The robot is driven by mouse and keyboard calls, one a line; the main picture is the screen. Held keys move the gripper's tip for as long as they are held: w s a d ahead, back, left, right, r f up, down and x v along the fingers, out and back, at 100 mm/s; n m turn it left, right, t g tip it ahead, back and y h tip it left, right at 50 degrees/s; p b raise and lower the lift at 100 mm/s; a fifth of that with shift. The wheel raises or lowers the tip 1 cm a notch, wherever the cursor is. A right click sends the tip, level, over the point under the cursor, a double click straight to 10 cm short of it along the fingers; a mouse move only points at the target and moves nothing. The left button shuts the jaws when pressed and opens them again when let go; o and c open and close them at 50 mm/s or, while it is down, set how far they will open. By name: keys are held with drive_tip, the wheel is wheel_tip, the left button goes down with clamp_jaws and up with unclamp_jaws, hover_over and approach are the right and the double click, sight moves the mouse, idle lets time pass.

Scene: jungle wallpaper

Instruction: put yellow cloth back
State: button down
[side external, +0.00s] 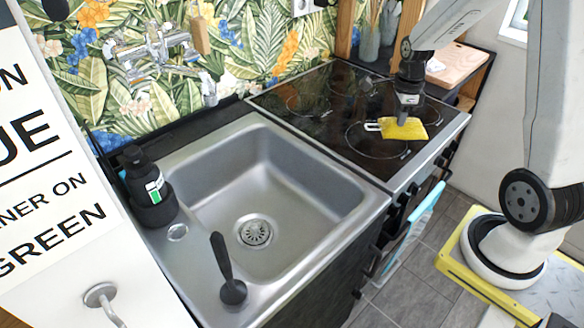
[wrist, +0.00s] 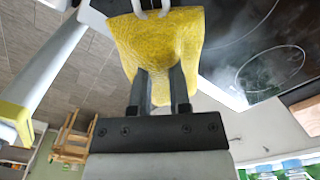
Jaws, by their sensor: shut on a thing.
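The yellow cloth (side external: 408,131) is over the front right part of the black cooktop in the side view. My gripper (side external: 403,116) points down from above and is shut on the cloth. In the wrist view, the cloth (wrist: 157,48) lies at the ends of my two dark fingers (wrist: 161,78), which pinch its lower edge. A small white loop (side external: 372,126) sits at the cloth's left end; it shows at the top of the wrist view. I cannot tell whether the cloth touches the cooktop.
The cooktop (side external: 325,118) is otherwise clear. A steel sink (side external: 290,190) is to its left, with a black bottle (side external: 143,175) and a black brush (side external: 228,275) at its rim. A blue towel (side external: 425,212) hangs at the oven front. A wooden board (side external: 456,62) lies behind.

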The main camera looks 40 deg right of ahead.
hover_over(380, 146)
drive_tip(key=shift+s+a+f, duration=0.1)
drive_tip(key=shift+s+f, duration=0.05)
drive_tip(key=shift+f, duration=1.15)
drive_tip(key=shift+s+a+f, duration=0.1)
drive_tip(key=shift+f, duration=1.2)
drive_tip(key=shift+w+d+f, duration=0.15)
drive_tip(key=shift+w+f, duration=0.05)
drive_tip(key=shift+f, duration=1.65)
drive_tip(key=shift+f, duration=0.15)
drive_tip(key=c, duration=0.6)
unclamp_jaws()
wheel_tip(380, 146, up, 12)
drive_tip(key=shift+r, duration=0.15)
